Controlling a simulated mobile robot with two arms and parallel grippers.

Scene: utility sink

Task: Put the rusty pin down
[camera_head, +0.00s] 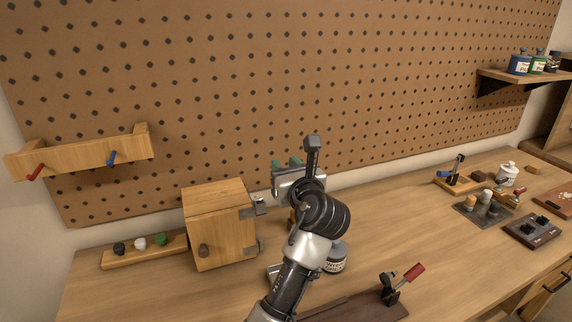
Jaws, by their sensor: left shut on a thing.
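My left gripper (287,165) is in the middle of the view, above the bench and in front of the pegboard. Its green-tipped fingers point away from me. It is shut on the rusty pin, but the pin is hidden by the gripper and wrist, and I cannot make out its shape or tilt. My right gripper is not in view.
A wooden box (221,220) stands left of my arm, beside a wooden strip (110,261) with several small knobs. A labelled jar (335,262) and a red-handled clamp (391,294) are near my arm's right side. The bench middle right (410,230) is clear.

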